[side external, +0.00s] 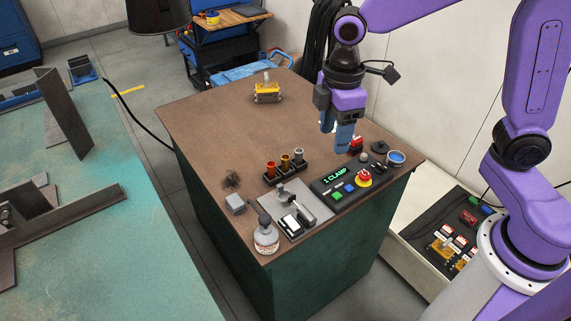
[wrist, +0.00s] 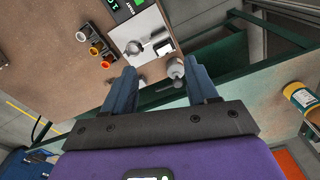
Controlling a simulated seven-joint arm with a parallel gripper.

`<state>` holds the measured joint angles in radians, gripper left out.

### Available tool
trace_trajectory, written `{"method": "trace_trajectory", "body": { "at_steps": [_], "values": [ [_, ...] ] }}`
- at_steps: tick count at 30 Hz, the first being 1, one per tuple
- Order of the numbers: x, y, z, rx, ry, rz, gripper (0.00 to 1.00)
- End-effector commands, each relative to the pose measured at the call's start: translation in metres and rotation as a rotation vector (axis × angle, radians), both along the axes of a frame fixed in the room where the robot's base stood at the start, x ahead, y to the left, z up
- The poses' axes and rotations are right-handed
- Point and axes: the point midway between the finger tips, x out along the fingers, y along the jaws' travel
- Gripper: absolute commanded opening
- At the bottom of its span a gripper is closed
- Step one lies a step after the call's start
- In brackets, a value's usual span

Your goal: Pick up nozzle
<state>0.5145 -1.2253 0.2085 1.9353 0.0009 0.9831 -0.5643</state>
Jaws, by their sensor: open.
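Three short cylinders that look like nozzles stand upright in a black rack (side external: 286,175) on the brown tabletop: a copper one (side external: 271,169), a brass one (side external: 285,162) and a silver one (side external: 299,155). In the wrist view the silver one (wrist: 81,36), the brass one (wrist: 93,48) and the copper one (wrist: 105,61) show at the upper left, outside the fingers. My gripper (side external: 336,149) is open and empty, pointing down, behind and right of the rack, near the control box. In the wrist view my gripper's blue fingers (wrist: 163,75) are wide apart.
A control box (side external: 340,189) with a red button stands right of the rack. A grey plate (side external: 290,195) with a dark-handled tool lies in front of it. A bottle (side external: 266,240) stands at the front edge. A yellow device (side external: 267,93) sits at the back. The table's middle is clear.

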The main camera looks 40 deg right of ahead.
Motion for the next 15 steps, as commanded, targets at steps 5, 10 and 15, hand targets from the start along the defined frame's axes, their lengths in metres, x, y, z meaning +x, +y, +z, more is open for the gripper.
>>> {"method": "trace_trajectory", "body": {
  "at_steps": [5, 10, 15],
  "values": [
    [0.07, 0.007, -0.015, -0.006, 0.004, 0.048, 0.58],
    [0.131, 0.002, -0.034, -0.01, 0.008, 0.101, 0.58],
    [0.176, -0.011, -0.052, -0.01, 0.011, 0.144, 0.58]
  ]
}}
